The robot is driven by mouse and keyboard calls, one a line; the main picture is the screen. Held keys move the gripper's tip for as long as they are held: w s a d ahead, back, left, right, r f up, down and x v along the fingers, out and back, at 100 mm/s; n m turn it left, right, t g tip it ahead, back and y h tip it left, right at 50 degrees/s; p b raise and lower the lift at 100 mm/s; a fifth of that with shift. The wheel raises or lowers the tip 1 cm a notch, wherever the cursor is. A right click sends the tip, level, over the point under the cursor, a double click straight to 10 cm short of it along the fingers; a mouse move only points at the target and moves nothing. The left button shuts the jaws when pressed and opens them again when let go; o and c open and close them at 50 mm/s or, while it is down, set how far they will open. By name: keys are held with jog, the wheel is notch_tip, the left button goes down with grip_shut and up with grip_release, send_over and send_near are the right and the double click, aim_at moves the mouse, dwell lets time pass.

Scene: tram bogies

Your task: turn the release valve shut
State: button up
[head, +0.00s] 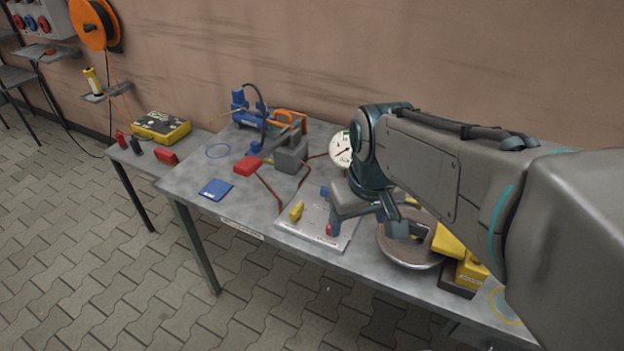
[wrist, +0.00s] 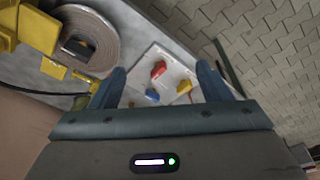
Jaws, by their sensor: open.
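A pale valve plate (head: 309,222) lies on the metal workbench (head: 250,203); it also shows in the wrist view (wrist: 139,71). It carries a yellow handle (head: 297,211), a red handle (head: 329,230) and a blue handle (head: 325,191). In the wrist view the red handle (wrist: 158,70), yellow handle (wrist: 184,86) and blue handle (wrist: 152,95) appear between my fingers. I cannot read which one is the release valve. My gripper (wrist: 160,72) is open and empty above the plate. In the head view my gripper (head: 366,220) partly covers the plate's right side.
A dial gauge (head: 341,149) stands behind. The bench's front left is mostly clear.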

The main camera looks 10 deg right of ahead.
jog(key=w+f+n+g+b, duration=0.1)
jog(key=w+f+n+b, duration=0.3)
jog(key=w, duration=0.4)
jog(key=w+f+n+g+b, duration=0.1)
jog(key=w+n+b, duration=0.4)
jog(key=w, duration=0.4)
jog(key=f+b, duration=0.1)
jog(key=f, duration=0.8)
jog(key=f+b, duration=0.1)
jog(key=f, duration=0.3)
jog(key=shift+s+f+b, duration=0.25)
jog(key=shift+b, duration=0.05)
jog(key=c, duration=1)
